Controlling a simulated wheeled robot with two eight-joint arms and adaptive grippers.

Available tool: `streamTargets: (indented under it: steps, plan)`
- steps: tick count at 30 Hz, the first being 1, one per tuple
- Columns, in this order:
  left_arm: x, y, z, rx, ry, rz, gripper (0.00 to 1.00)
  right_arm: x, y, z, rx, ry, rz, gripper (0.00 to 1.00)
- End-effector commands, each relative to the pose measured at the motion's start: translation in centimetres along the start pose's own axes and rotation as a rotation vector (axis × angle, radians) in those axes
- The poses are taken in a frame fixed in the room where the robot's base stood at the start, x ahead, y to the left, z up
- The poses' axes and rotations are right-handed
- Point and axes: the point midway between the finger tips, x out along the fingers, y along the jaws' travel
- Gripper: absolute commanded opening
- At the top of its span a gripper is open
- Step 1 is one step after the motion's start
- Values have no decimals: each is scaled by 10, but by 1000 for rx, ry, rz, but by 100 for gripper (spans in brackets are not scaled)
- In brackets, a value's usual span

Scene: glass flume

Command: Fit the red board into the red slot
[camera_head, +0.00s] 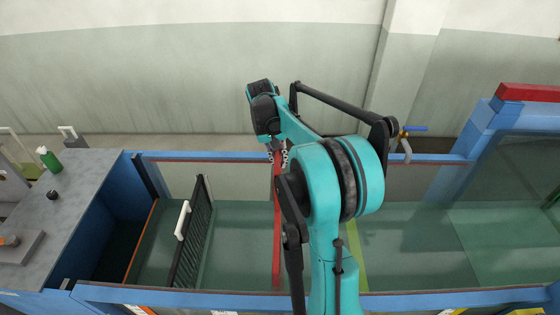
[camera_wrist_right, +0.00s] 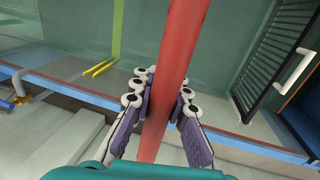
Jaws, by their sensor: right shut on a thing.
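The red board (camera_head: 277,230) shows almost edge-on as a long narrow red strip across the flume in the head view. My right gripper (camera_head: 277,152) is shut on it at the far wall. In the right wrist view the red board (camera_wrist_right: 165,85) runs between the fingers of my right gripper (camera_wrist_right: 160,92) and past them both ways. I cannot pick out the red slot; the board and my arm may cover it. I cannot tell whether the board's lower edge is in a slot or above the floor. My left gripper is in neither view.
A dark grate (camera_head: 190,235) with a white handle (camera_head: 182,220) stands left of the board. A yellow-green strip (camera_head: 356,255) crosses the floor to the right. A grey counter (camera_head: 75,200) is at left.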

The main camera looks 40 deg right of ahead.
Motion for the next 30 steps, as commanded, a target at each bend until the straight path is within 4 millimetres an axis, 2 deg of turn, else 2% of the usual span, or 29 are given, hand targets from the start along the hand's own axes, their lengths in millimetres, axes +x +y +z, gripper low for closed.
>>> streamTargets:
  steps: [24, 30]
  plan:
    - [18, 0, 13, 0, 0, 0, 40, 28, -6, 0, 0, 0, 0, 0]
    - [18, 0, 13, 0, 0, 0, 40, 29, -6, 0, 0, 0, 0, 0]
